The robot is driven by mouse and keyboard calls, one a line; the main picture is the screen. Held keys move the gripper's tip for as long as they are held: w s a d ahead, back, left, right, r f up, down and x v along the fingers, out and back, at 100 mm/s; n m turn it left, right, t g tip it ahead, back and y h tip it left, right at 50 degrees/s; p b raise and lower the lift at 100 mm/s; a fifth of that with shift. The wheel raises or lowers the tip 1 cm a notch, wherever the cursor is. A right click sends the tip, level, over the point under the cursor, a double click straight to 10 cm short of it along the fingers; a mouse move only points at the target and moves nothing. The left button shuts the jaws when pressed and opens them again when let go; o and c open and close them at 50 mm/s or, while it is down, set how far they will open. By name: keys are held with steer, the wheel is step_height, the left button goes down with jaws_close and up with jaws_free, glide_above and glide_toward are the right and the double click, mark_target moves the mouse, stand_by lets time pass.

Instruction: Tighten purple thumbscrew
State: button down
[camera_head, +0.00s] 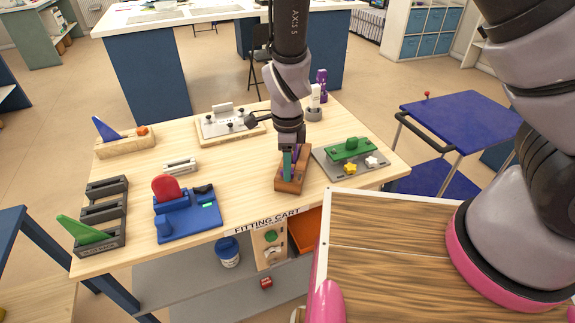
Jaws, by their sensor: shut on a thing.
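My gripper (289,148) points down over a brown wooden block (291,184) at the front right of the fitting cart's top. A small purple piece (296,154) shows at the fingertips, beside an upright teal piece (287,166) in the block. My gripper appears shut on the purple piece. I cannot tell its full shape, or whether it is the thumbscrew, because the fingers and wrist hide much of it. No other purple thumbscrew can be made out.
A grey plate with a green clamp (350,149) lies close right. A white plate with black knobs (227,122) and a purple-topped bottle (321,84) stand behind. A blue fixture (190,217) and black rack (100,218) are left. Bare wood lies between.

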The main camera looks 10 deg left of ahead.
steer(key=shift+m, duration=0.8)
steer(key=m, duration=0.3)
steer(key=shift+c, duration=1.8)
jaws_free()
